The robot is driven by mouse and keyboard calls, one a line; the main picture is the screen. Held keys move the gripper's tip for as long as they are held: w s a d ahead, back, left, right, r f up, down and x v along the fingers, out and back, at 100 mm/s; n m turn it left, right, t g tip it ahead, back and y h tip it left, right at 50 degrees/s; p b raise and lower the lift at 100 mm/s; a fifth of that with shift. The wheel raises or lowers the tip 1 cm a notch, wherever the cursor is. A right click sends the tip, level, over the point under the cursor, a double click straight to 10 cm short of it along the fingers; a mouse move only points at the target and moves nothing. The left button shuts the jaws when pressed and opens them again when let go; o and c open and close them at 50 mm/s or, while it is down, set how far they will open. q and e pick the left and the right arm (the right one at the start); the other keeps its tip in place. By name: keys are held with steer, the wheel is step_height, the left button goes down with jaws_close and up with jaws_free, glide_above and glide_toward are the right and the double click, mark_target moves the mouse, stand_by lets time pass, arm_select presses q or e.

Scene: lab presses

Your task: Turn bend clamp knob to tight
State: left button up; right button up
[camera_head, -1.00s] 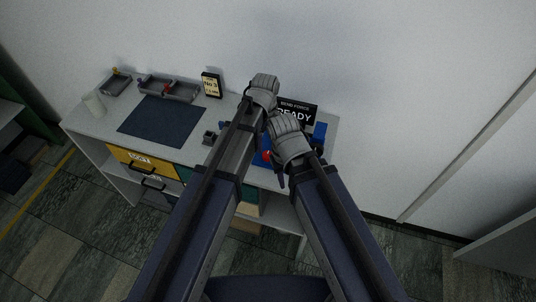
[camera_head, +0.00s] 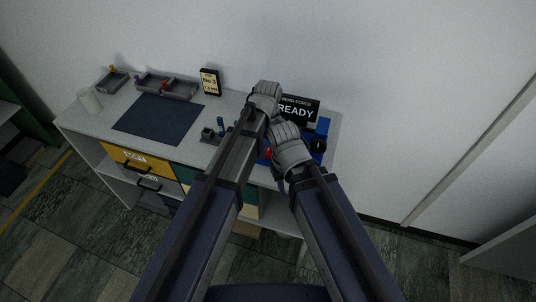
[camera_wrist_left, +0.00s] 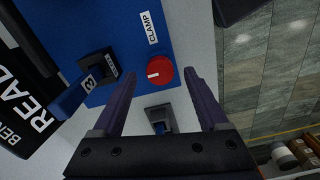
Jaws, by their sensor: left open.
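The clamp knob (camera_wrist_left: 159,70) is a red disc with a short white mark that lies nearly level in the left wrist view. It sits on a blue base plate (camera_wrist_left: 187,32) below a white CLAMP label (camera_wrist_left: 151,27). My left gripper (camera_wrist_left: 160,73) is open, its two purple fingers on either side of the knob with gaps showing. In the head view the red knob (camera_head: 268,154) is mostly covered by my arms, and my left gripper is hidden there. My right gripper (camera_head: 278,174) shows only as a dark sliver beside the right arm; its jaws are unclear.
A black READY sign (camera_head: 298,110) stands behind the blue device. A dark block with a blue lever (camera_wrist_left: 72,98) is beside the knob. A dark mat (camera_head: 158,118) and trays (camera_head: 166,87) are farther left.

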arm_select(q)
step_height(320, 180, down, 2)
steer(key=shift+b, duration=0.55)
steer(key=shift+c, duration=0.2)
jaws_close()
